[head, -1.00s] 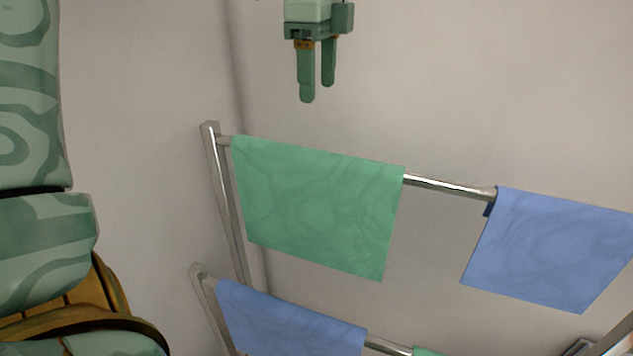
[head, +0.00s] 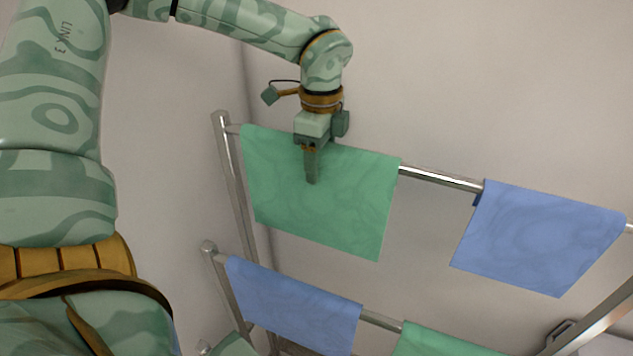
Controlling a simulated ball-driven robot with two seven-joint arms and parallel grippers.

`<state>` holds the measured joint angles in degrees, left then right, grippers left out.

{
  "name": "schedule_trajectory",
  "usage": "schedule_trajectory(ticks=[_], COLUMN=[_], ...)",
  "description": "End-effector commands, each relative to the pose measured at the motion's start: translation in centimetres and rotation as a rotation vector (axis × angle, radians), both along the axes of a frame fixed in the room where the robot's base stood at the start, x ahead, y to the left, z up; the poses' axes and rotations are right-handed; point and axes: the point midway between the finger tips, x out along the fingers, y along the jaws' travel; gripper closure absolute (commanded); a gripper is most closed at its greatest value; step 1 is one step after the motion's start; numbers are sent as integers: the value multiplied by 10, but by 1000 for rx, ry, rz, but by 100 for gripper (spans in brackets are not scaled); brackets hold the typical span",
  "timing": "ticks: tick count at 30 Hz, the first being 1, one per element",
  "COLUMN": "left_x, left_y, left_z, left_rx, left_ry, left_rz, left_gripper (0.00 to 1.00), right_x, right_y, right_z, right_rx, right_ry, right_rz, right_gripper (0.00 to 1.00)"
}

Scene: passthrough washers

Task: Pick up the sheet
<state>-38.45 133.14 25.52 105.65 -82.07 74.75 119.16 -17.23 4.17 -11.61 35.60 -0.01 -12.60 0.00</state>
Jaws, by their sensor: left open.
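A green sheet (head: 350,210) hangs over the upper metal bar of a drying rack, near its left end. A blue sheet (head: 540,240) hangs on the same bar to the right. My left gripper (head: 312,180) points down at the top edge of the green sheet. One finger shows in front of the cloth; the other finger is hidden, probably behind the sheet and bar. The jaws are open, and the green sheet hangs flat and undisturbed. I cannot tell whether the finger touches it. My right gripper is not in view.
The lower bar (head: 380,321) carries another blue sheet (head: 295,302) and another green sheet (head: 440,342). The rack's left post (head: 230,175) stands close to my left arm. A plain wall is behind, with bare bar between the upper sheets.

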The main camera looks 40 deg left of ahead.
Motion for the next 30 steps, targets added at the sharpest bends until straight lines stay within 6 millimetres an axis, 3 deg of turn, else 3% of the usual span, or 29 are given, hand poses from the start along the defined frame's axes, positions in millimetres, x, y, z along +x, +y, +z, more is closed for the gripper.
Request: schedule_trajectory(ticks=[8, 12, 15, 25, 30], left_x=[0, 0, 0, 1, 1], left_y=[0, 0, 0, 0, 0], left_z=[-6, -6, -5, -2, 16], left_rx=[-1, 0, 0, 1, 2], left_ry=[-1, -1, -1, -2, -7], left_rz=[0, 0, 0, 1, 1], left_gripper=[40, 79, 100, 100, 100], right_x=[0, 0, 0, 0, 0], right_y=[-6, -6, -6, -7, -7], right_z=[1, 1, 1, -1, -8], right_rx=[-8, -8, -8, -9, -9], right_ry=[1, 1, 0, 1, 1], right_rz=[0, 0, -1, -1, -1], right_gripper=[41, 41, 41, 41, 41])
